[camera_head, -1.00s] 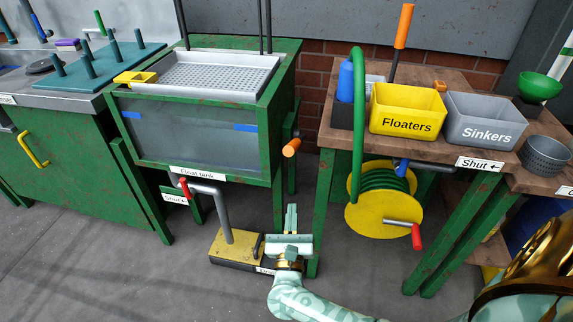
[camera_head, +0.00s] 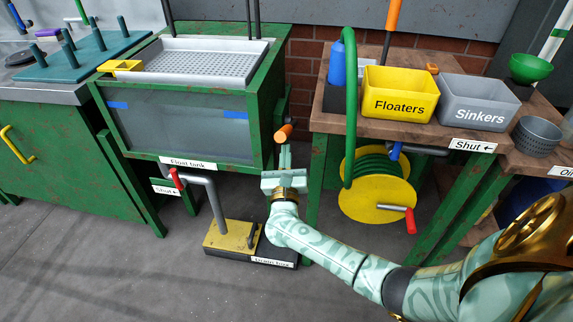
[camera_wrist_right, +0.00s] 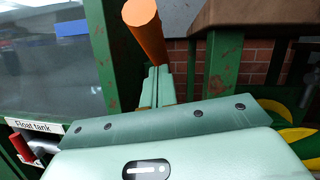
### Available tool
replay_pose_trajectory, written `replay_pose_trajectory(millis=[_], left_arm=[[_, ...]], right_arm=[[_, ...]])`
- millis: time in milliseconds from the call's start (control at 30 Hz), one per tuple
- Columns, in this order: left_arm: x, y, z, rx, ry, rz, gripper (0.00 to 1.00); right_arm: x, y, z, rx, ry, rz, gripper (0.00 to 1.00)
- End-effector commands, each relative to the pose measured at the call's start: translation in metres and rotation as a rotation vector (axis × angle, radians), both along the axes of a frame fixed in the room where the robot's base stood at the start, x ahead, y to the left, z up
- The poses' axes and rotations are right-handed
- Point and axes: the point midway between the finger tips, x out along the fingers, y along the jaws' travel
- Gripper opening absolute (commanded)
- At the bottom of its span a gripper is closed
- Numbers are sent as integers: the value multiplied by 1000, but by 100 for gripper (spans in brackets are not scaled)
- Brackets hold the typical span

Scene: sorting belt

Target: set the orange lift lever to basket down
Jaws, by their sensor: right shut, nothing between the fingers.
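The orange-gripped lever (camera_head: 284,132) sticks out from the right side of the green float tank (camera_head: 265,135). Its orange grip also shows large at the top of the right wrist view (camera_wrist_right: 146,28). My right gripper (camera_head: 285,153) is shut and empty, fingers pointing up, just below the orange grip. The fingers also show in the right wrist view (camera_wrist_right: 155,85), with the grip just beyond their tips. I cannot tell whether they touch. A perforated grey basket tray (camera_head: 205,60) sits at the tank's top. My left gripper is not in view.
A second orange-topped rod (camera_head: 393,14) stands behind the wooden bench (camera_head: 335,122). A yellow hose reel (camera_head: 375,200) with a red crank is right of my gripper. A yellow pedal block (camera_head: 225,236) and red-handled pipe (camera_head: 176,178) are left of my arm.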

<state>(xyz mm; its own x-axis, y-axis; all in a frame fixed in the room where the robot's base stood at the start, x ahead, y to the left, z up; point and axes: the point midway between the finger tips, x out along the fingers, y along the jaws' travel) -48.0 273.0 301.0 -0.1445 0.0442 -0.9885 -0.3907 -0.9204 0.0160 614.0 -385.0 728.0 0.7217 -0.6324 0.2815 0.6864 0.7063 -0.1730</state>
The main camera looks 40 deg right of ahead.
Motion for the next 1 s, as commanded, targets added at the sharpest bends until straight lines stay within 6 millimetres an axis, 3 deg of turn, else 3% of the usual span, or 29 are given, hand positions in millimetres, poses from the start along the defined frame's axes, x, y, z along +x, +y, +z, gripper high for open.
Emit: replay_pose_trajectory(millis=[200, 633, 867, 1000], left_arm=[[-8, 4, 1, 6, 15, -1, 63], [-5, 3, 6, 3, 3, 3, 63], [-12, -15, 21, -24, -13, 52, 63], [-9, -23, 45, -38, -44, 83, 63]], right_arm=[[5, -2, 9, 0, 0, -1, 0], [5, -3, 15, 10, 6, -1, 0], [8, -6, 37, 58, 38, -1, 0], [12, -11, 65, 119, 82, 0, 0]])
